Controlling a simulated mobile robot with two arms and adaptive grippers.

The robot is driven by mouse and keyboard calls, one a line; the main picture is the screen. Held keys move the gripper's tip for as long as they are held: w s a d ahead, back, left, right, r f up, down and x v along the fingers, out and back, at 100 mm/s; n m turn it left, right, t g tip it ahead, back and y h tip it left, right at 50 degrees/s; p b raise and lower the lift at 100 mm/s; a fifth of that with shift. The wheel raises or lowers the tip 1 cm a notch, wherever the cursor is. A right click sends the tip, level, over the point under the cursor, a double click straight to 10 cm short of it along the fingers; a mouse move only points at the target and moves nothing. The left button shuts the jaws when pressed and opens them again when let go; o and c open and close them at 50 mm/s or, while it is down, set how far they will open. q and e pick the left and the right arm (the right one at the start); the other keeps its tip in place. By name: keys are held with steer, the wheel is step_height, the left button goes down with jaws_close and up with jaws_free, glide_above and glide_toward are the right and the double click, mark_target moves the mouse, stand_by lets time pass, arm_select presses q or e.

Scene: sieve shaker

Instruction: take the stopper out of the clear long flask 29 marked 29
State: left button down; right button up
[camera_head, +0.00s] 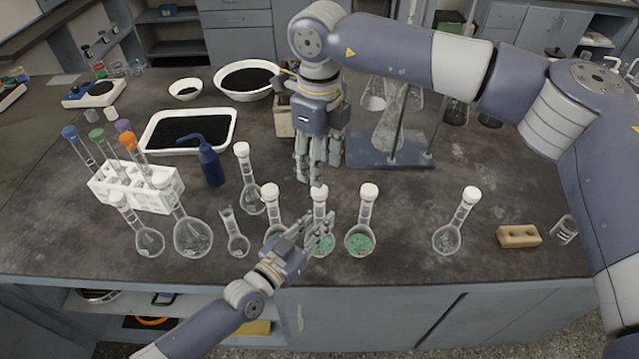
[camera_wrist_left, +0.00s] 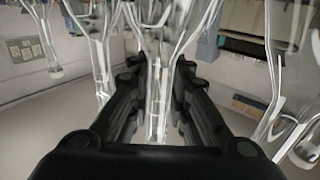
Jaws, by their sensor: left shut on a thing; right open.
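A clear long-necked flask (camera_head: 322,243) with green contents stands upright at the front middle of the bench. A white stopper (camera_head: 320,192) sits in its top. My left gripper (camera_head: 318,228) is shut on its neck, below the stopper. In the left wrist view the clear neck (camera_wrist_left: 158,105) lies between the dark fingers of this gripper (camera_wrist_left: 158,125). My right gripper (camera_head: 317,178) points down, open, right above the stopper; whether it touches is unclear. I cannot read any number on the flask.
Similar flasks stand close by: one on the left (camera_head: 271,215), partly hidden by my left gripper, and one on the right (camera_head: 361,240). A blue wash bottle (camera_head: 210,163), a test-tube rack (camera_head: 135,188) and a stand base (camera_head: 365,160) lie around. Bench between right flasks is clear.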

steer(key=m, duration=1.1)
steer(key=shift+m, duration=0.3)
steer(key=m, duration=0.4)
steer(key=shift+m, duration=0.3)
steer(key=shift+f, duration=4)
jaws_close()
